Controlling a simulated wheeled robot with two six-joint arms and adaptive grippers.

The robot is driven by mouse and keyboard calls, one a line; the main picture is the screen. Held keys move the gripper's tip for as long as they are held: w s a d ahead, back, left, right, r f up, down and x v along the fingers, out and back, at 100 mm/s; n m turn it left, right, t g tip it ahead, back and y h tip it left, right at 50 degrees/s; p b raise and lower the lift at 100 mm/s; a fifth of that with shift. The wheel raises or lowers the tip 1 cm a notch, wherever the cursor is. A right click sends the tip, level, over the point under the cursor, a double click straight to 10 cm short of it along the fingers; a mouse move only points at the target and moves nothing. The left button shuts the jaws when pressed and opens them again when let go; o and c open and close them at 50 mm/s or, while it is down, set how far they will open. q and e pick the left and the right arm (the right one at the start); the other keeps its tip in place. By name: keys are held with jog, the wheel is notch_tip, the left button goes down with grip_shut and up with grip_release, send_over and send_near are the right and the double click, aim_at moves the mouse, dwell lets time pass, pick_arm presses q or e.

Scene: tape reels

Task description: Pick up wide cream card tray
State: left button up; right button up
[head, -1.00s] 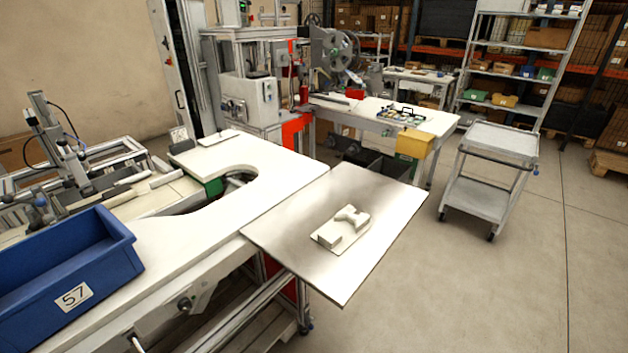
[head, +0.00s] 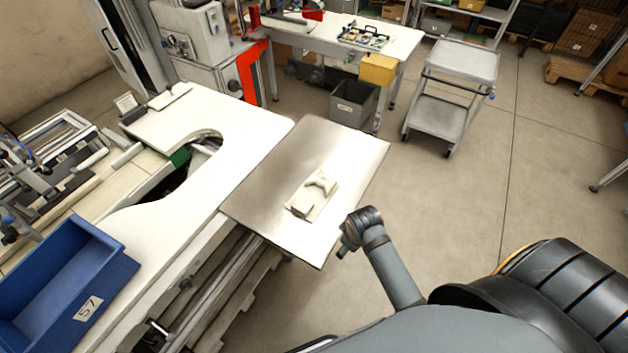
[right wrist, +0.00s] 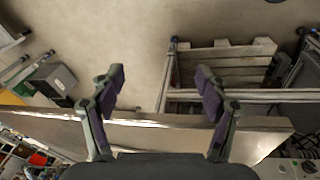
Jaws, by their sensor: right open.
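The wide cream card tray (head: 321,204) lies flat on the shiny metal plate (head: 262,185) in the head view. It has a raised block at its near end and a bone-shaped raised part towards its far end. My right arm comes in from the lower right, and its end is near the plate's right edge, apart from the tray. In the right wrist view my right gripper (right wrist: 160,82) is open, with nothing between its two fingers. The tray cannot be made out in that view. My left gripper is not in view.
A white worktop (head: 170,230) with a curved cutout joins the plate's left side. A blue bin (head: 115,275) stands at its near left. A grey bin (head: 352,104), a yellow box (head: 378,69) and a grey cart (head: 437,118) are beyond. A wooden pallet (right wrist: 220,62) shows in the wrist view.

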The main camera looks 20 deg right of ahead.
jog(key=w+a+r+n, duration=0.1)
jog(key=w+r+n, duration=0.2)
jog(key=w+a+r+n+p, duration=0.1)
jog(key=w+a+r+n, duration=0.1)
jog(key=w+r+n, duration=0.1)
jog(key=w+a+r+n+g, duration=0.1)
jog(key=w+r+n, duration=0.2)
jog(key=r+n, duration=0.1)
jog(key=shift+w+a+r+n+y+p, duration=0.15)
jog(key=shift+a+r+n+y+p, duration=0.15)
jog(key=shift+r+n, duration=0.1)
jog(key=w+a+r+n+g, duration=0.1)
jog(key=w+a+r+n, duration=0.45)
jog(key=n, duration=0.35)
jog(key=b, duration=0.5)
send_over(303, 203)
notch_tip(303, 203, down, 5)
jog(key=shift+w+a, duration=0.1)
jog(key=shift+w, duration=0.05)
jog(key=shift+f, duration=0.1)
jog(key=f, duration=0.2)
jog(key=f+p, duration=0.1)
jog(key=shift+s+d+f+p, duration=0.2)
jog(key=shift+f+p, duration=0.1)
jog(key=shift+f, duration=0.55)
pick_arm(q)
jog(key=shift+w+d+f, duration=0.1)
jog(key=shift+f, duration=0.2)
pick_arm(e)
jog(key=c, duration=1.4)
